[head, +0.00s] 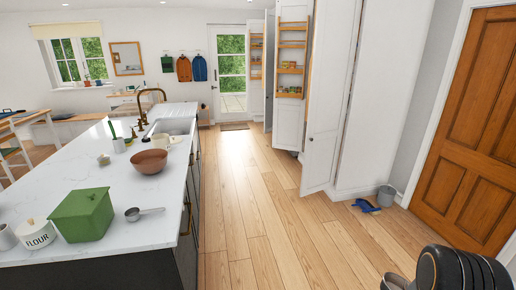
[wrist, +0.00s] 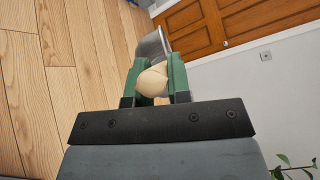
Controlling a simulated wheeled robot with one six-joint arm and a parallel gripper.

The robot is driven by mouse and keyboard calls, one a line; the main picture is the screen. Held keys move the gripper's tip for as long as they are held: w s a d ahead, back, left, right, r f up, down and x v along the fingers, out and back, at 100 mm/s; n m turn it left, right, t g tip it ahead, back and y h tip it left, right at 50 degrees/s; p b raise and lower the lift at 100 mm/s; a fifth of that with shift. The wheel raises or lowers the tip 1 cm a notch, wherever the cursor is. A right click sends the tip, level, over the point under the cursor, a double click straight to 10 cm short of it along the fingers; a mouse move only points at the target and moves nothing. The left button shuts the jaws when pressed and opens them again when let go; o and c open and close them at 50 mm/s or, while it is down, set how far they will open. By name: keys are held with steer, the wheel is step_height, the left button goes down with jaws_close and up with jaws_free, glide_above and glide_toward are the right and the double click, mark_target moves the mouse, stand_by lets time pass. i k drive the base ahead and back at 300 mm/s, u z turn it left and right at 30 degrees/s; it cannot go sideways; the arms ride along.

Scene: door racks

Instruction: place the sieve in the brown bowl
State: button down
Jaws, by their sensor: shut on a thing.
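The brown bowl (head: 149,161) stands upright on the white counter in the head view, left of centre, and looks empty. My gripper (wrist: 154,70) shows in the wrist view with its green fingers shut on a cream, rounded handle. A grey metal part beyond the fingertips looks like the sieve (wrist: 152,46); its far side is partly hidden by the fingers. A grey rounded piece at the bottom edge of the head view may be the same sieve, mostly cut off. The gripper is over the floor, well away from the bowl.
The wooden floor is clear mid-view. A blue dustpan (head: 366,206) and bucket (head: 386,195) stand by the wooden door (head: 470,130).

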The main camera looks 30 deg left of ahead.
mark_target(149, 168)
steer(key=u, duration=1.35)
